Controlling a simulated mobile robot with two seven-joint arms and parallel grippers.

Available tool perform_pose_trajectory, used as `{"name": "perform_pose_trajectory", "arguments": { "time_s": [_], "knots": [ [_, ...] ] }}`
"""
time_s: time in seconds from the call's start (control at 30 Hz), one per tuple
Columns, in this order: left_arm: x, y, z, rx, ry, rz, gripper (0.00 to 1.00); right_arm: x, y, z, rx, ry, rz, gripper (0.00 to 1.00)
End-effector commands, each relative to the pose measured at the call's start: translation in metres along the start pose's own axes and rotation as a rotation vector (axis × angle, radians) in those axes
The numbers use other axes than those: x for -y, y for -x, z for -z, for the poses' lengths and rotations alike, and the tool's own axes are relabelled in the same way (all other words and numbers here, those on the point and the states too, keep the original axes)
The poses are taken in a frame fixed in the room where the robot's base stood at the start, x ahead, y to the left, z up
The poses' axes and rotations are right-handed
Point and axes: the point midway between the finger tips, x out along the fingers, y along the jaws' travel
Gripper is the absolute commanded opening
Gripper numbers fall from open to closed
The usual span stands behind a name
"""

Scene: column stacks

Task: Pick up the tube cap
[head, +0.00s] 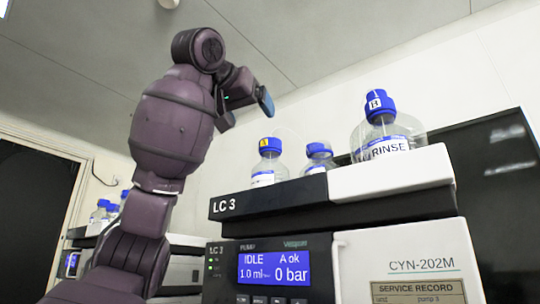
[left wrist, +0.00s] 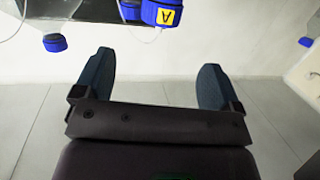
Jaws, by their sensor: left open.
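Blue caps with thin tubing top the clear bottles on the LC 3 unit; which one is the tube cap I cannot tell. One blue cap with a yellow label (head: 269,145) is on the left bottle, and a yellow-labelled "A" cap shows in the left wrist view (left wrist: 162,14). A plain blue cap (head: 319,149) is on the middle bottle. A blue cap with a white label (head: 379,103) is on the RINSE bottle. My left gripper (head: 247,108) is raised above and left of the bottles, open and empty; its spread fingers show in the left wrist view (left wrist: 156,62). My right gripper is out of view.
The bottles stand behind the raised front edge of the black and white LC 3 unit (head: 268,200). A dark panel (head: 505,190) stands at right. More blue-capped bottles (head: 100,212) stand at far left. The space around my raised gripper is clear.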

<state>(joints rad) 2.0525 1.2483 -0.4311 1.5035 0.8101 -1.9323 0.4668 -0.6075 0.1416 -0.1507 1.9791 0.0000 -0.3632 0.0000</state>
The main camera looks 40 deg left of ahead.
Motion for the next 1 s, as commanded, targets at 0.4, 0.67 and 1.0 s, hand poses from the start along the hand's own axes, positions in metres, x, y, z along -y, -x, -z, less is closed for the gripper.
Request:
{"name": "perform_pose_trajectory", "arguments": {
  "time_s": [0.4, 0.67, 1.0],
  "knots": [
    [0.0, -0.037, 0.0, 0.004, 0.001, 0.003, 0.9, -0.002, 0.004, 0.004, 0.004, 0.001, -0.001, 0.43],
    [0.0, -0.057, 0.0, 0.001, 0.0, 0.0, 0.9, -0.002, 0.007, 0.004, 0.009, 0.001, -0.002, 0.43],
    [-0.002, -0.097, -0.003, 0.003, 0.0, 0.002, 0.9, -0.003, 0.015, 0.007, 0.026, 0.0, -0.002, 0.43]
  ]
}}
